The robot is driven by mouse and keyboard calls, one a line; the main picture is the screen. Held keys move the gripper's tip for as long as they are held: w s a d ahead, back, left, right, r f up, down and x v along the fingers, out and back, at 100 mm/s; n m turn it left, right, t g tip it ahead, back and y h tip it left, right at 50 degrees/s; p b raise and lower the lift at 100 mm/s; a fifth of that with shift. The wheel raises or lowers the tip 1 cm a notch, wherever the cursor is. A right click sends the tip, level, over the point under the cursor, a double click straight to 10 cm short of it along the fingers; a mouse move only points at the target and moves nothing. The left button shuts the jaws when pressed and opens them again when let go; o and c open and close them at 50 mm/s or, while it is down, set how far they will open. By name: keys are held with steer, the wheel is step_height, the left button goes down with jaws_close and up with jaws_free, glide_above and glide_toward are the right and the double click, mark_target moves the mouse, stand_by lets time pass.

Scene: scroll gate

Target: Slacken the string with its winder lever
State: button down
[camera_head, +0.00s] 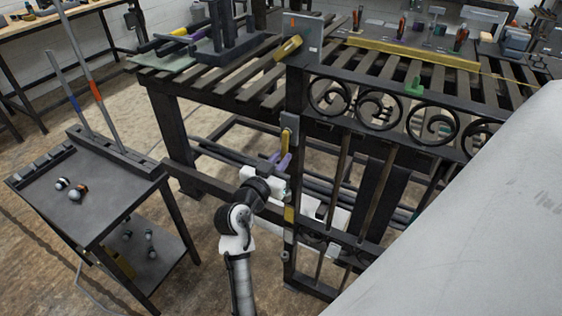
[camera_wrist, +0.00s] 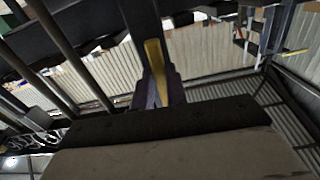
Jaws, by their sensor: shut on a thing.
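A yellow lever (camera_head: 286,137) hangs from a small grey plate (camera_head: 289,122) on the dark gate post. My gripper (camera_head: 281,160) reaches it from below, and its purple fingers are shut on the lever's lower part. In the wrist view, the lever (camera_wrist: 153,58) stands between the two purple fingers (camera_wrist: 157,93). A second yellow lever (camera_head: 288,47) sits tilted on a larger grey plate (camera_head: 305,42) at the post's top. I cannot make out a string for certain, nor which lever winds it.
The scroll gate (camera_head: 395,112) spreads right of the post, with bars below. A slatted bench (camera_head: 215,85) with tools stands behind. A dark cart (camera_head: 105,190) with small knobs and upright rods is at left. A large pale surface (camera_head: 470,230) hides the lower right. Floor shows between cart and gate.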

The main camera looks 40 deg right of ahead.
steer(key=w+a+r+m+b, duration=0.2)
steer(key=w+r+m+b, duration=0.4)
steer(key=m+b, duration=1.1)
steer(key=shift+a+r+m+b, duration=0.25)
steer(key=shift+r+m+b, duration=0.1)
steer(key=shift+b, duration=1.45)
steer(key=c, duration=1.4)
jaws_free()
steer(key=v, duration=1.4)
